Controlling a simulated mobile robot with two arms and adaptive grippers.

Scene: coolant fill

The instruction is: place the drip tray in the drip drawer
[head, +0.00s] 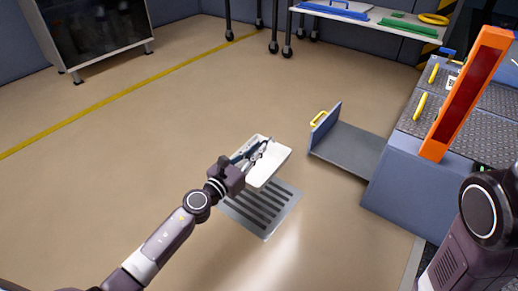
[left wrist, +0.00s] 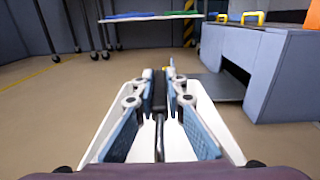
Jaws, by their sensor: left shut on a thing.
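The white drip tray (head: 273,168) is held by my left gripper (head: 258,153), above the floor and left of the drawer. In the left wrist view the tray (left wrist: 206,112) spreads out on both sides of my gripper's fingers (left wrist: 160,85), which close on a dark upright part in its middle. The drip drawer (head: 350,148) is pulled out of the blue-grey machine; its flat grey bed looks empty. Its upright front panel carries a yellow handle (head: 318,118). The drawer also shows in the left wrist view (left wrist: 222,88). My right gripper is out of view.
The blue-grey machine (head: 400,188) stands at the right, with yellow handles and an orange-framed panel (head: 468,95) on top. A slotted floor grate (head: 262,212) lies below the tray. A shelf table (head: 375,20) stands at the back. The floor between tray and drawer is clear.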

